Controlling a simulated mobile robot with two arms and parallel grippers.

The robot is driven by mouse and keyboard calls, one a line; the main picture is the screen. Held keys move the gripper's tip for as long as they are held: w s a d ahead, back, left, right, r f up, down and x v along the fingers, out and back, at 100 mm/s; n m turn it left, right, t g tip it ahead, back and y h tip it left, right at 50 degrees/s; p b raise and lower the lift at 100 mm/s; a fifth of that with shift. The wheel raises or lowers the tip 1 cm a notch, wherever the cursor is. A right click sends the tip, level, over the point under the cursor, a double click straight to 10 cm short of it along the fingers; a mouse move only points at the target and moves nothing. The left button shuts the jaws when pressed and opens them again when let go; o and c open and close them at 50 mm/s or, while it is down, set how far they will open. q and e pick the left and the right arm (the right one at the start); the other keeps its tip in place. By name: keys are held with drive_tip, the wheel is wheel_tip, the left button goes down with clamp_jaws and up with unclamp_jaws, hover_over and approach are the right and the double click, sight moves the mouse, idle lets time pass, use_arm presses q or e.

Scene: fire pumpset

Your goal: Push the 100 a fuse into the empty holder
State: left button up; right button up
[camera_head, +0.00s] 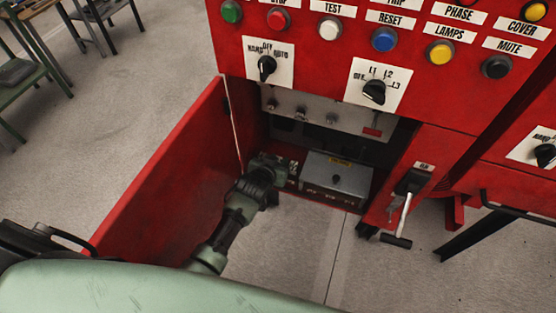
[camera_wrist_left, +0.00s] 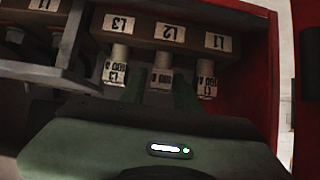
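In the left wrist view, my left gripper (camera_wrist_left: 160,92) has one green finger on each side of the middle fuse (camera_wrist_left: 162,76), under the L2 label. The fingers look closed on it. The fuse is white with dark print, partly hidden, and its upper end meets the holder block (camera_wrist_left: 187,40). I cannot tell how deep it sits. Similar fuses stand under L3 (camera_wrist_left: 115,71) and L1 (camera_wrist_left: 207,86). In the head view, my left gripper (camera_head: 268,168) reaches into the open red cabinet; its fingertips and the fuses are hard to make out. My right gripper is not in view.
The open red door (camera_head: 165,165) stands left of my arm. A grey metal box (camera_head: 338,175) is right of the gripper inside the cabinet. A handle (camera_head: 400,222) sticks out on the right. The control panel (camera_head: 330,60) with knobs and buttons overhangs the opening.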

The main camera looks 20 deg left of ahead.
use_arm(q)
drive_tip(key=p+v, duration=0.1)
drive_tip(key=v, duration=1.1)
drive_tip(key=shift+p, duration=0.35)
